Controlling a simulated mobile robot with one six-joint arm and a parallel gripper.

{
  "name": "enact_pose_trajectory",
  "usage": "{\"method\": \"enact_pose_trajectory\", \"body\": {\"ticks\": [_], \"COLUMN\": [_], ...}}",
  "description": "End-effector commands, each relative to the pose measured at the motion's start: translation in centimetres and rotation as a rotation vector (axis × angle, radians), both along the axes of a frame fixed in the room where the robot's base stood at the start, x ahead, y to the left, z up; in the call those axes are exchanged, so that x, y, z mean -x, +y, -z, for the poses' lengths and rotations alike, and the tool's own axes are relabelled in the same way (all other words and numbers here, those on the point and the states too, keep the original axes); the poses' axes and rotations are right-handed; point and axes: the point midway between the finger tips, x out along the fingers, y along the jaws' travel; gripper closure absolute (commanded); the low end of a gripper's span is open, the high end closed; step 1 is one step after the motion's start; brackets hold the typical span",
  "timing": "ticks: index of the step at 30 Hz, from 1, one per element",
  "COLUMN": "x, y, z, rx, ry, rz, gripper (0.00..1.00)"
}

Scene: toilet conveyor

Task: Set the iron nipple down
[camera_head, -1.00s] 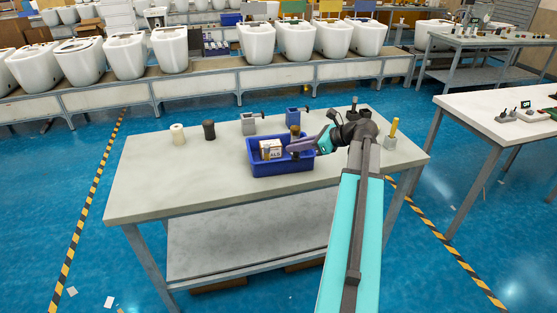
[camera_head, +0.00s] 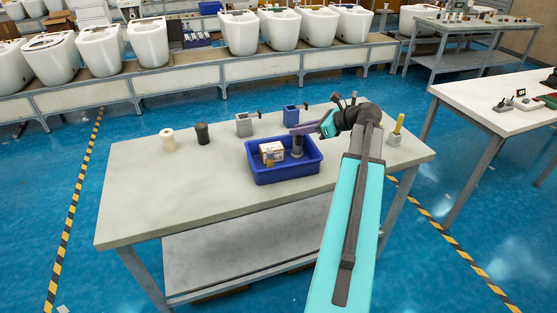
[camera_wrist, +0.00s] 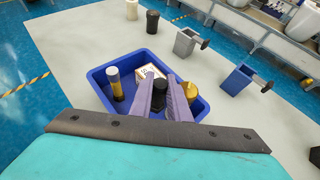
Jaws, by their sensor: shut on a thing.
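The iron nipple (camera_wrist: 159,95) is a dark piece between the two fingers of my gripper (camera_wrist: 165,103) in the wrist view. My gripper is shut on it. In the head view my gripper (camera_head: 303,130) is over the right part of the blue bin (camera_head: 285,176), with the grey, roughly upright nipple (camera_head: 297,147) below its fingertips. I cannot tell whether its lower end touches the bin floor. The bin also holds a labelled box (camera_wrist: 149,72), a white-and-yellow cylinder (camera_wrist: 115,82) and a gold round piece (camera_wrist: 190,92).
The bin stands on a grey table (camera_head: 150,205). A grey holder with a yellow rod (camera_head: 396,133) is at right. The table's left side is clear.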

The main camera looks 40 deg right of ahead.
Motion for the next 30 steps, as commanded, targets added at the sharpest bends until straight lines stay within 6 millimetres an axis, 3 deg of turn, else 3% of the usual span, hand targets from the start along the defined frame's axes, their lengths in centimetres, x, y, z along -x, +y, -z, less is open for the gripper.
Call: {"method": "enact_pose_trajectory", "body": {"ticks": [17,30], "x": [0.5,0.7], "y": [-0.6,-0.8], "z": [0.2,4.6], "rx": [0.0,-0.001], "ry": [0.0,0.0], "rz": [0.01,0.014], "gripper": [1.0,1.0]}}
